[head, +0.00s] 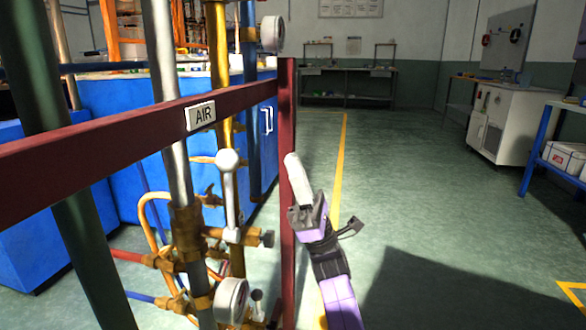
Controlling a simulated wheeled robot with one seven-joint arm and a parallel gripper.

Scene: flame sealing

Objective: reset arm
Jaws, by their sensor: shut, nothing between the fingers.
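My purple and black arm reaches up from the bottom of the head view. At its end my gripper (296,172) shows as a pale, narrow tip in front of the dark red post (287,90). The gripper is shut, and I see nothing held in it. It is just right of the pipework and the valve with a grey lever (229,185). I cannot tell how far it is from the post.
A red rail with an AIR label (201,115) crosses the left side. Brass fittings and gauges (231,300) stand close to my arm. Blue cabinets (120,120) are behind. The green floor (430,180) to the right is clear. A white cabinet (508,120) stands far right.

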